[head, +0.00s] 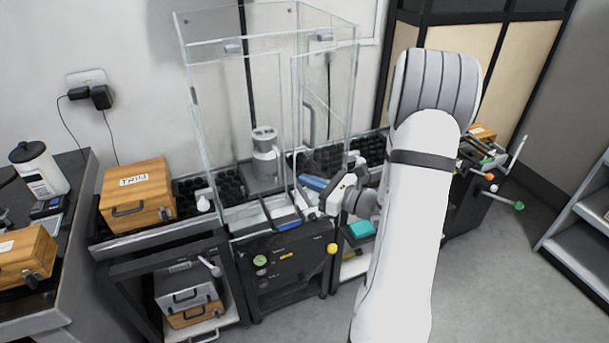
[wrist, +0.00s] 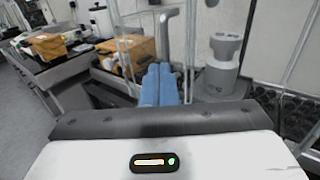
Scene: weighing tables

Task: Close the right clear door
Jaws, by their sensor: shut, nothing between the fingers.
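A tall clear enclosure (head: 245,85) stands on the middle table in the head view. Its right clear door (head: 325,90) has a grey upright handle (head: 308,122). A grey upright bar, seemingly this handle, shows in the wrist view (wrist: 165,35) just beyond my fingertips. My gripper (head: 308,182) is at the lower right front of the enclosure, its blue fingers together and empty. They also show together in the wrist view (wrist: 160,78). I cannot tell whether they touch the bar or pane, nor how far the door stands open.
A grey-white device (head: 265,155) stands inside the enclosure and shows right of my fingers in the wrist view (wrist: 221,68). A wooden box (head: 138,195) marked TRIM stands to the left. Black cup-like racks (head: 200,190) flank the enclosure. Open floor lies in front.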

